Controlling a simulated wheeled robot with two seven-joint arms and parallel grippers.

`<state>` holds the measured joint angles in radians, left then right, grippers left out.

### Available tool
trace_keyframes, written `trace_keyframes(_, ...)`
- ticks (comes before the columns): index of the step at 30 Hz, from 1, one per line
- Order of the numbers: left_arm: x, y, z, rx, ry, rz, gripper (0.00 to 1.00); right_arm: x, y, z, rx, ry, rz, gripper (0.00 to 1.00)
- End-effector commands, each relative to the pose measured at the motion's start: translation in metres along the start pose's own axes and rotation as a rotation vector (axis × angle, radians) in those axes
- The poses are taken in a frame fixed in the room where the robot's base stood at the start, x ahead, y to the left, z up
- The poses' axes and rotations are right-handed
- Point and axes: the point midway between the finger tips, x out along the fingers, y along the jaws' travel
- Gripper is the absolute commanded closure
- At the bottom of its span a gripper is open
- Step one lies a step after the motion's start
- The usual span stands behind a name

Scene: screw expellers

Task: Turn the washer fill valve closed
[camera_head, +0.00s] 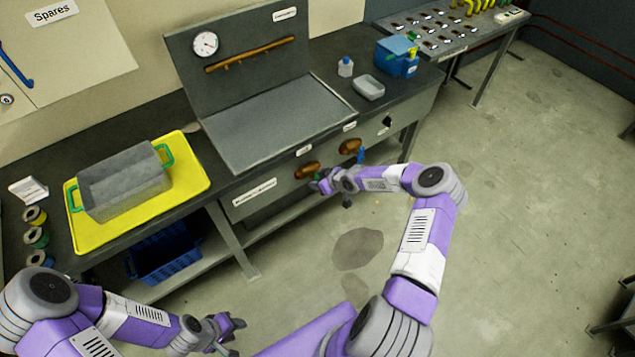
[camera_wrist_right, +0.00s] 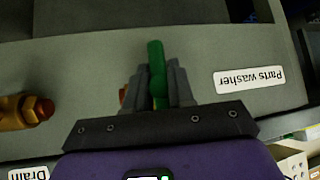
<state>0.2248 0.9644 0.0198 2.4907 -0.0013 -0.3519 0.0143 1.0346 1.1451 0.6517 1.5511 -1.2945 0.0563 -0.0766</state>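The fill valve has a brass body (camera_head: 307,170) on the front panel of the parts washer. Its green lever (camera_wrist_right: 157,65) lies between the fingers of my right gripper (camera_wrist_right: 158,88) in the right wrist view. The fingers sit close against both sides of the lever. In the head view my right gripper (camera_head: 322,184) is at this valve, and hides most of the lever. A second brass valve (camera_head: 350,146), with a blue handle, is to the right; its body also shows in the right wrist view (camera_wrist_right: 25,111). My left gripper (camera_head: 232,333) looks open and empty, low over the floor.
The washer basin (camera_head: 275,120) has an upright back panel with a gauge (camera_head: 205,43). A grey bin (camera_head: 125,185) stands in a yellow tray (camera_head: 195,180) to the left. A blue crate (camera_head: 165,252) is below. Open floor lies in front.

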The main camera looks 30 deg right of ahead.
Motion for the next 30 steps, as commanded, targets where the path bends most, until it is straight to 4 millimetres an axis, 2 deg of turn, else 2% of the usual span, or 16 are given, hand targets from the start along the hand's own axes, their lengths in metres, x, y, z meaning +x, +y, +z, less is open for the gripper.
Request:
trace_keyframes(1, 0.000, 0.000, 0.000, 0.000, 0.000, 0.000, 0.60, 0.000, -0.002, -0.009, -0.006, 0.018, -0.002, 0.71)
trace_keyframes(4, 0.000, 0.000, 0.000, 0.000, 0.000, 0.000, 0.60, -0.001, -0.001, -0.008, -0.005, 0.016, -0.001, 0.55)
trace_keyframes(18, -0.001, 0.000, 0.000, 0.000, 0.000, 0.000, 0.60, -0.004, 0.002, -0.004, -0.002, 0.009, 0.005, 0.55)
trace_keyframes(20, -0.002, 0.001, 0.000, 0.000, 0.000, 0.000, 0.60, -0.010, 0.003, -0.004, -0.002, 0.008, 0.005, 0.55)
trace_keyframes(30, -0.013, 0.005, 0.001, 0.000, 0.000, 0.000, 0.60, -0.065, 0.003, -0.004, 0.000, 0.009, 0.005, 0.55)
